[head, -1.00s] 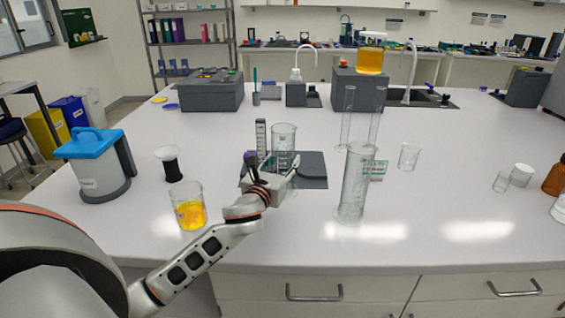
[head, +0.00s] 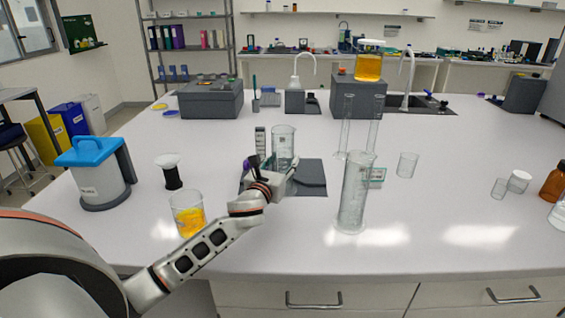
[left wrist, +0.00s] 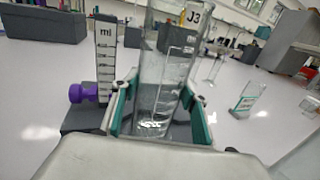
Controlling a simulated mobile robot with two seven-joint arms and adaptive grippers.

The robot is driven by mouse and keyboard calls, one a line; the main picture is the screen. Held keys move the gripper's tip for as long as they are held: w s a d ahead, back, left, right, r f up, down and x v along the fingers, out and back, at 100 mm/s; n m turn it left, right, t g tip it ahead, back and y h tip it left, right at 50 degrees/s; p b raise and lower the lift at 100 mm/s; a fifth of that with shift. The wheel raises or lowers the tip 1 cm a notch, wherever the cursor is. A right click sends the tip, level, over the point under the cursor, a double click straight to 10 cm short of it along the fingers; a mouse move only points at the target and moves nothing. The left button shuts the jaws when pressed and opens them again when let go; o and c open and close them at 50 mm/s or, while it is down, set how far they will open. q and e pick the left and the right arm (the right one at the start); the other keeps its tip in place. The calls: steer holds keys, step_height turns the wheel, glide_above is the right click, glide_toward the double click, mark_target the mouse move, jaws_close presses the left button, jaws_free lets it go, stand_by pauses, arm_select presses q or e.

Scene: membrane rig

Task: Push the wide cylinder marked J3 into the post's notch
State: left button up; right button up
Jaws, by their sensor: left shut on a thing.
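The wide clear cylinder marked J3 (left wrist: 165,75) stands upright between the teal-padded fingers of my left gripper (left wrist: 160,112), which is shut on it. In the head view the cylinder (head: 283,143) rises behind my left gripper (head: 277,178). Clear liquid shows inside it in the wrist view. The grey post with an ml scale (left wrist: 105,62) stands just left of the cylinder, with a purple knob (left wrist: 82,94) on its left side. The post (head: 260,141) is beside the cylinder in the head view too. Its notch is not clearly seen. My right gripper is not in view.
A dark base plate (head: 312,178) lies under the rig. A tall glass cylinder (head: 354,195) stands to the right, and a beaker of orange liquid (head: 187,215) to the left. A blue-lidded container (head: 92,175) is farther left.

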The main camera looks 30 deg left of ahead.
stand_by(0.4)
arm_select(q)
steer(key=shift+w+a, duration=0.25)
steer(key=shift+w, duration=0.25)
steer(key=o, duration=1.4)
steer(key=shift+o, duration=0.2)
steer(key=v, duration=1.2)
steer(key=shift+f, duration=0.15)
